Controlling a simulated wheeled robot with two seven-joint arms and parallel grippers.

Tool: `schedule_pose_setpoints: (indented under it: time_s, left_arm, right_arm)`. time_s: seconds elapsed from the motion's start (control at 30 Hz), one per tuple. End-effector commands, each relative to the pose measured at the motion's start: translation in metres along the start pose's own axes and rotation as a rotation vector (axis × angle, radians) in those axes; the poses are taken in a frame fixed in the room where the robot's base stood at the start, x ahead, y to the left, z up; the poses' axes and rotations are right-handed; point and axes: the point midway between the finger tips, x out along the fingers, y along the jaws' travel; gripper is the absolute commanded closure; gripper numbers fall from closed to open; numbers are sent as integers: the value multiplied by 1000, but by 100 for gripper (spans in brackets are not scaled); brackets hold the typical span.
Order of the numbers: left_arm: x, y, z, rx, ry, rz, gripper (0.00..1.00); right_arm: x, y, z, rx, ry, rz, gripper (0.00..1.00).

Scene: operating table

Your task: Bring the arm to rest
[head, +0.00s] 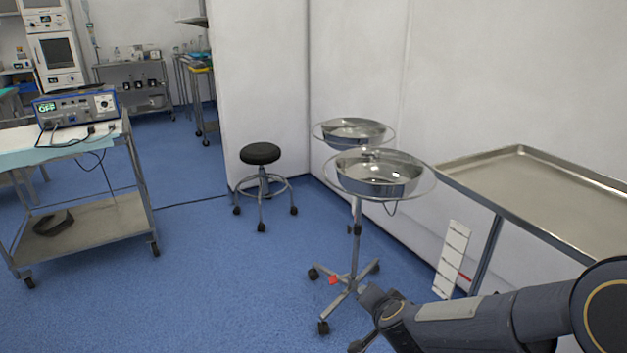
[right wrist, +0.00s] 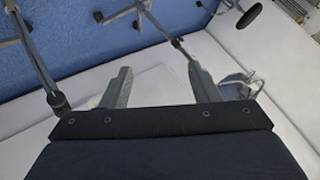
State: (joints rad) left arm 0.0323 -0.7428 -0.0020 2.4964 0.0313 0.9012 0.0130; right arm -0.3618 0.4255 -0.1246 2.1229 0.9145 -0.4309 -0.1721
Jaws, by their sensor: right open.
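My right arm comes in from the lower right in the head view, and its gripper (head: 366,318) is low, in front of the wheeled basin stand (head: 355,230). In the right wrist view the right gripper (right wrist: 158,82) has its two fingers spread apart, with nothing between them but floor and wall behind. Part of the gripper is cut off or hidden by the arm in the head view. My left gripper is in neither view.
The stand bears two steel basins (head: 378,175). A metal tray table (head: 480,160) stands at the right, close to my right arm. A black stool (head: 260,153) stands by the wall. A cart (head: 95,215) with a blue device (head: 77,107) is at the left. Blue floor (head: 200,290) lies clear between.

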Motion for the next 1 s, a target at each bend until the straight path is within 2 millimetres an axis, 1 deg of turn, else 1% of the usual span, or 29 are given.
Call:
schedule_pose_setpoints:
  time_s: [0.03,0.07,0.1,0.17,0.2,0.27,0.3,0.4,0.5,0.6,0.87,0.9,1.0]
  left_arm:
    - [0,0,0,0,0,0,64]
    - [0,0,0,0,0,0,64]
    - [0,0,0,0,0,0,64]
    - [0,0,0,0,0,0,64]
    - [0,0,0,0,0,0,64]
    - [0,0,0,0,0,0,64]
    - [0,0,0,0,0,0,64]
    - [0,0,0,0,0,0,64]
    - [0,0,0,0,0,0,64]
    - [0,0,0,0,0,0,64]
    - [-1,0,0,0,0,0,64]
    - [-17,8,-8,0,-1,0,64]
    - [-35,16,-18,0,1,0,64]
  right_arm:
    - [-25,-5,-13,3,-41,-70,45]
    - [-38,-8,-15,-5,-72,-106,45]
    - [-58,-9,-18,-23,-110,-151,45]
    - [-87,-7,-19,-59,-166,-206,45]
    - [-107,-4,-18,-89,-198,-234,45]
    - [-136,6,-14,-139,-247,-262,45]
    - [-154,14,-9,-175,-276,-271,45]
    - [-189,37,3,-256,-335,-263,45]
    - [-214,59,15,-322,-377,-233,45]
    - [-234,82,27,-372,-410,-189,45]
    - [-274,138,52,-463,-472,-41,45]
    - [-284,123,40,-461,-476,-48,45]
    - [-296,111,29,-461,-477,-51,45]
